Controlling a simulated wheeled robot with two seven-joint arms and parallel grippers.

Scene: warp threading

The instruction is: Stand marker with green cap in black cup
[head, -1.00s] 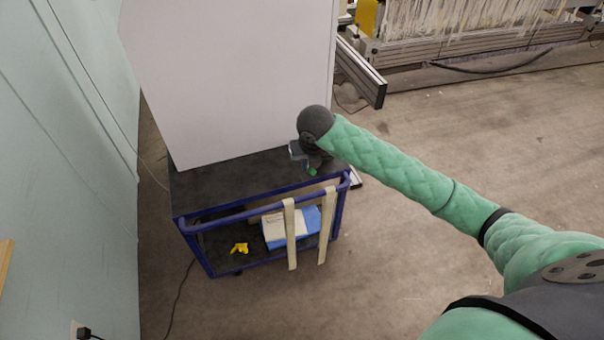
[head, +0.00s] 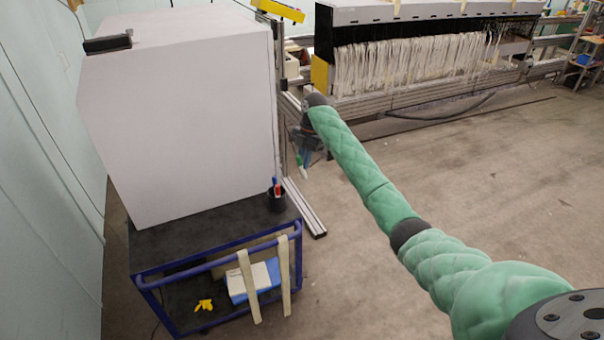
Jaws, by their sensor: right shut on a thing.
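The black cup (head: 277,200) stands on the cart top near its right edge, close to the large white box. A red-and-blue marker (head: 276,185) stands in it. My right gripper (head: 303,158) is shut on the marker with the green cap (head: 301,167) and holds it in the air, above and to the right of the cup. The marker hangs tilted, with its green part near the gripper and a white part lower. The gripper's fingers are small and partly hidden by my wrist. My left gripper is not in view.
The large white box (head: 180,120) fills most of the cart top (head: 190,236). A blue rail (head: 215,259) with two hanging straps runs along the cart's front. A metal profile (head: 304,208) lies on the floor right of the cart. Floor to the right is clear.

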